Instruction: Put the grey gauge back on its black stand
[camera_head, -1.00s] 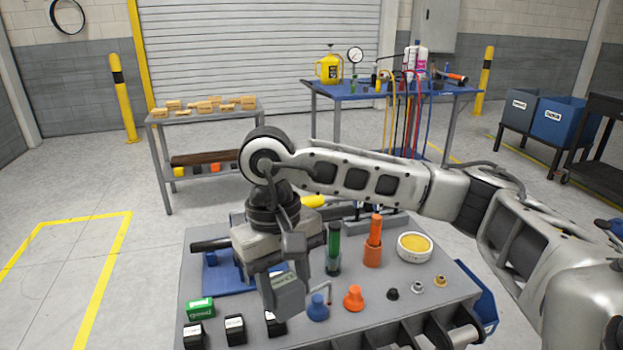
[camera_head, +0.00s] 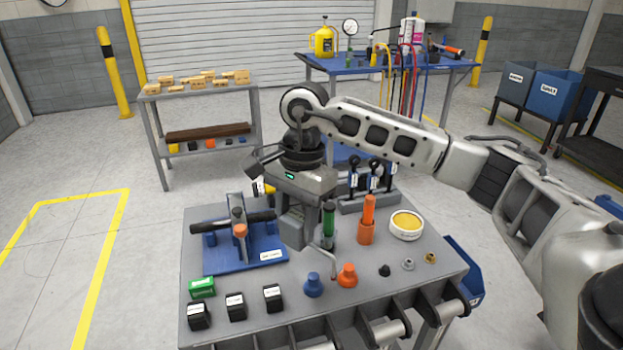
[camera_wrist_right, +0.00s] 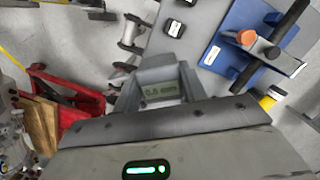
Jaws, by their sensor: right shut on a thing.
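My right gripper (camera_head: 298,222) is above the middle of the grey bench, to the right of the blue fixture. In the right wrist view it is shut on the grey gauge (camera_wrist_right: 160,92), whose display reads about 0.5 mm. In the head view the gauge is hard to tell from the grey fingers. Black blocks with white labels stand along the front left of the bench: one at left (camera_head: 198,316), one in the middle (camera_head: 236,308), one at right (camera_head: 272,299). I cannot tell whether one is the gauge's stand. My left gripper is out of view.
The blue fixture (camera_head: 225,257) carries a black bar (camera_head: 216,226). A green box (camera_head: 202,288) is in front of it. A green cylinder (camera_head: 328,222), an orange cylinder (camera_head: 367,222), a yellow-topped round tin (camera_head: 407,225) and blue (camera_head: 313,287) and orange (camera_head: 347,277) knobs stand further right.

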